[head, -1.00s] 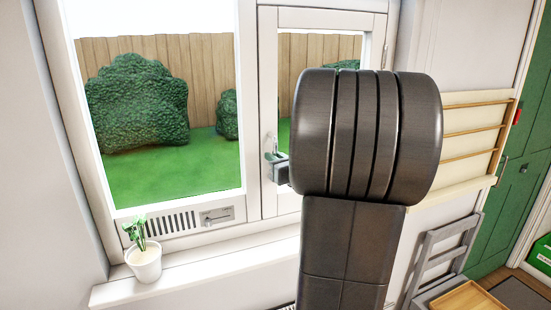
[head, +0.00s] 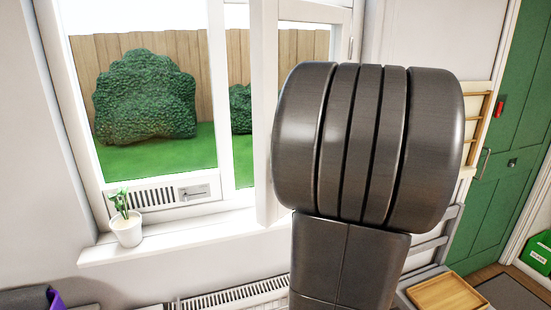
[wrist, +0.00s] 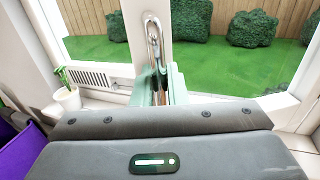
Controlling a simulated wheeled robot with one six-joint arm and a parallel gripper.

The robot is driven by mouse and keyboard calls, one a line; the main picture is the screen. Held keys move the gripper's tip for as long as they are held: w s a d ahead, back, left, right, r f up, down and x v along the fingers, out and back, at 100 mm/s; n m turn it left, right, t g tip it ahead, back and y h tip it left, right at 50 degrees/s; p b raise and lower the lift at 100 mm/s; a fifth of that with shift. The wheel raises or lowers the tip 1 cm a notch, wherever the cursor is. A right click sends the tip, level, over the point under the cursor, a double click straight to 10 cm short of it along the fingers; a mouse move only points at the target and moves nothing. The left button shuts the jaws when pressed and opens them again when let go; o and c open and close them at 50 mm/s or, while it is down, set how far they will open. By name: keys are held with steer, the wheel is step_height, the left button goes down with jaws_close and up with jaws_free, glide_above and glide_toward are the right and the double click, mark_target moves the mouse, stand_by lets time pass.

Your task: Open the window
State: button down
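The window's white hinged sash (head: 265,110) stands swung inward in the head view, with a gap beside the fixed pane's frame (head: 216,90). My arm covers much of the sash and hides the handle and my gripper there. In the wrist view the metal window handle (wrist: 153,36) runs down the white sash upright. My gripper (wrist: 158,72) has pale green fingers on either side of the handle's lower end and looks shut on it; the exact contact is partly hidden between the fingers.
A white pot with a plant (head: 127,230) stands on the sill (head: 185,243) at left. A radiator (head: 235,296) is below. At right are a folding chair with a wooden tray (head: 444,293), a wall rack (head: 474,125) and a green door (head: 500,170). A purple item (wrist: 22,150) lies at lower left.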

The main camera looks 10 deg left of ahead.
steer(key=shift+s+d, duration=0.3)
steer(key=shift+d, duration=0.55)
steer(key=shift+s+d, duration=0.35)
steer(key=shift+d, duration=0.55)
steer(key=shift+s+d, duration=0.3)
steer(key=shift+d, duration=0.55)
steer(key=c, duration=1.6)
jaws_free()
steer(key=shift+o, duration=0.2)
steer(key=shift+d, duration=0.1)
steer(key=b+v, duration=0.2)
steer(key=v, duration=1.1)
steer(key=shift+s+d, duration=0.25)
steer(key=p+x, duration=0.2)
steer(key=x, duration=1.2)
steer(key=shift+s+d, duration=0.1)
